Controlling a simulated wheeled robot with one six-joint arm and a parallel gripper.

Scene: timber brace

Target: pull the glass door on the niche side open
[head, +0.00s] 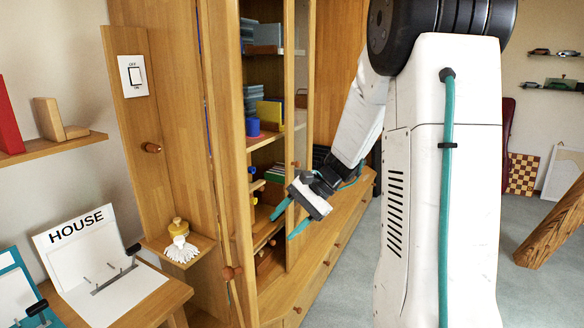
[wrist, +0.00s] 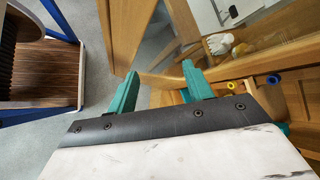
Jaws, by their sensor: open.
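The glass door on the niche side (head: 238,150) is a tall wooden frame on the cabinet, seen nearly edge-on in the head view. It appears to stand ajar, with shelves showing to its right. A round wooden knob (head: 228,273) shows low on it. In the wrist view, its lower frame (wrist: 245,66) runs across the upper right, with the niche's brush (wrist: 220,43) seen beyond the pane. My gripper (head: 291,219) is open and empty, right of the door and in front of the shelves. In the wrist view, its teal fingertips (wrist: 158,78) are near the frame; contact is unclear.
The niche (head: 178,262) holds a yellow-topped brush. A wall switch (head: 133,76) is above it. Shelves hold books and a blue cup (head: 252,127). A low wooden drawer unit (head: 322,250) runs right of the door.

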